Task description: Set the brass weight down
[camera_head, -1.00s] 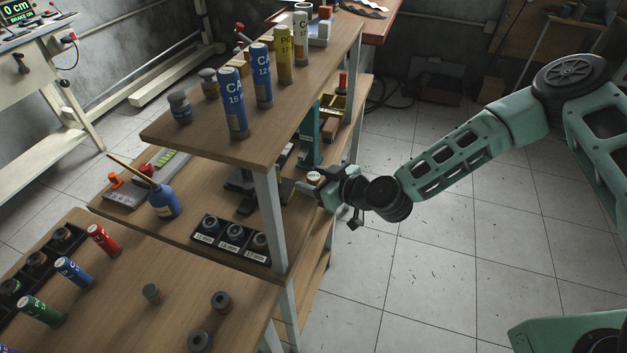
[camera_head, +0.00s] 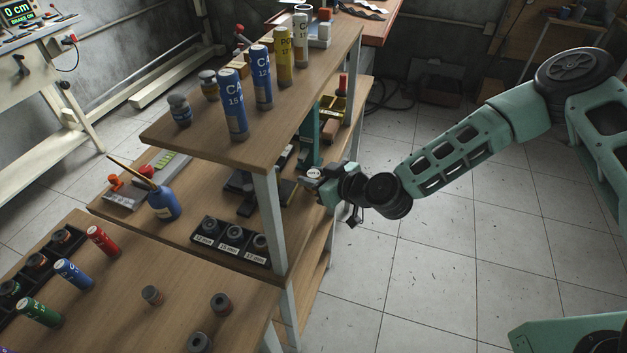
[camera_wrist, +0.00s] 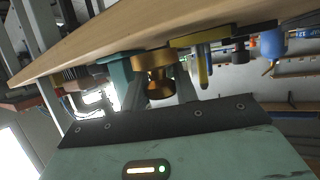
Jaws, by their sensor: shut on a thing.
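My gripper (camera_head: 312,179) is at the right side of the middle shelf (camera_head: 185,233), below the top shelf board. It is shut on the brass weight, whose pale round labelled top (camera_head: 314,173) shows in the head view. In the wrist view the brass weight (camera_wrist: 157,66) shows as a wide brass disc with a narrower brass part, between the dark fingers of my gripper (camera_wrist: 158,92). The weight's underside and any contact with a surface are hidden in the head view, so I cannot tell whether it touches anything.
The top shelf (camera_head: 190,130) overhangs, with blue and yellow cylinders on it. A metal post (camera_head: 271,220) stands left of my gripper. A teal upright (camera_head: 309,135) stands behind it. A black labelled tray (camera_head: 229,243) sits on the middle shelf. Open floor (camera_head: 440,260) lies right.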

